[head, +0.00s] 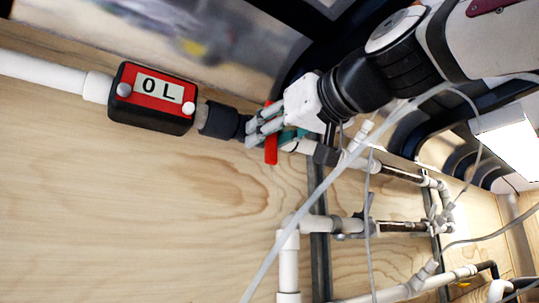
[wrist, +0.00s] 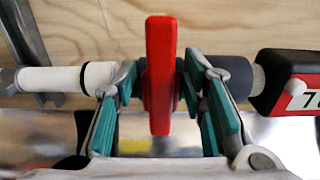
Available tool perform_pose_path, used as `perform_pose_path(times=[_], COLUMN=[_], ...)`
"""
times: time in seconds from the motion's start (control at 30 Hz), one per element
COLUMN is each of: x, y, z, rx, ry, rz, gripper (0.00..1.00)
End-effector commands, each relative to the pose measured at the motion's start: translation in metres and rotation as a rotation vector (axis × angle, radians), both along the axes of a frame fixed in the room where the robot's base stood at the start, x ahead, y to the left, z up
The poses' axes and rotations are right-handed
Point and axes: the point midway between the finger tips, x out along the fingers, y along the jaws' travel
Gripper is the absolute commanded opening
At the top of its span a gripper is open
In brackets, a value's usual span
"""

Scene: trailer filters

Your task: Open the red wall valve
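The red valve handle (head: 271,150) sits on the white pipe run along the wooden wall, just past the dark coupling (head: 221,121). In the wrist view the red handle (wrist: 160,75) stands crosswise to the pipe. My gripper (head: 266,122) is at the valve, its fingers hiding part of the handle and valve body in the head view. In the wrist view my gripper (wrist: 162,112) is open, with one green-padded finger on each side of the handle and visible gaps between them.
A red and black meter (head: 153,98) reading "0 L" is on the pipe left of the valve. More white pipes (head: 288,262) with fittings run below and right. Thin grey hoses (head: 322,187) cross in front. Bare wooden wall lies below the meter.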

Motion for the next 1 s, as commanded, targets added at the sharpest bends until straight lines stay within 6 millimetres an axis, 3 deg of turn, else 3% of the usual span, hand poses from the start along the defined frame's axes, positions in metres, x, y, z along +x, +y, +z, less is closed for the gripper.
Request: perform_pose_path(times=[0.2,0.37,0.4,1.0], x=[0.0001,0.0,0.0,-0.0021], y=[0.0003,0.0002,0.0002,0.0034], z=[-0.0001,-0.0002,-0.0002,0.0], rx=[0.0,0.0,0.0,0.108], ry=[0.0,0.0,0.0,0.075], rz=[0.001,0.001,0.001,0.001], gripper=[0.38,0.02,0.0,0.0])
